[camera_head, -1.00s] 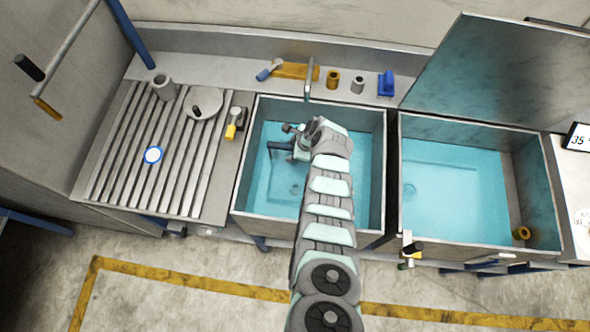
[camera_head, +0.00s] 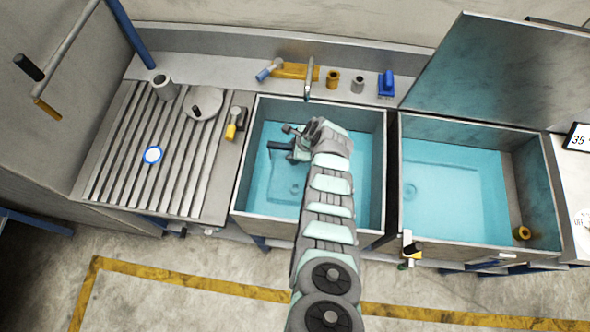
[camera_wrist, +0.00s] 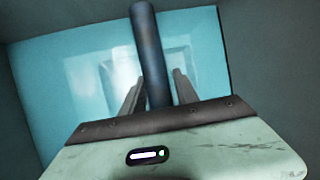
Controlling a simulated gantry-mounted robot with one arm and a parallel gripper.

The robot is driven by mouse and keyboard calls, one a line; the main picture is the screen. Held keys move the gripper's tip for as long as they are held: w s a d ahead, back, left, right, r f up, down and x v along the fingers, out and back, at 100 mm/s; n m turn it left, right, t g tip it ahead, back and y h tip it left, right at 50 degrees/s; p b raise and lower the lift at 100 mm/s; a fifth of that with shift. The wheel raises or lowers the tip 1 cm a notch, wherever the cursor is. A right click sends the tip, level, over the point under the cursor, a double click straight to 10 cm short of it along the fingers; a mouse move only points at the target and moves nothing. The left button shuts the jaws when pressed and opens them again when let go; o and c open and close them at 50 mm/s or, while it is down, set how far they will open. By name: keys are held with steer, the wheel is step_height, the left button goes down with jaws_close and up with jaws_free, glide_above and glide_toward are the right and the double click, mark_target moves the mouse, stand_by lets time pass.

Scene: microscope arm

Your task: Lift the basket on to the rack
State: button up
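My gripper (camera_head: 290,149) is inside the left basin, at the end of my arm. In the wrist view a dark round bar (camera_wrist: 149,45) runs between the two fingers (camera_wrist: 158,88). The fingers stand apart on either side of it; whether they press on it is unclear. The bar looks like a handle. The basket itself is not clearly seen; a faint square outline (camera_head: 284,187) shows under the water in the left basin. The grey slatted rack (camera_head: 130,140) is to the left of the basin.
The rack bears a round lid (camera_head: 207,104), a grey cup (camera_head: 164,86) and a blue-white disc (camera_head: 152,155). A faucet (camera_head: 308,75) stands behind the left basin (camera_head: 385,170). The right basin (camera_head: 455,190) has a raised lid (camera_head: 490,75).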

jaws_close()
stand_by(1.1)
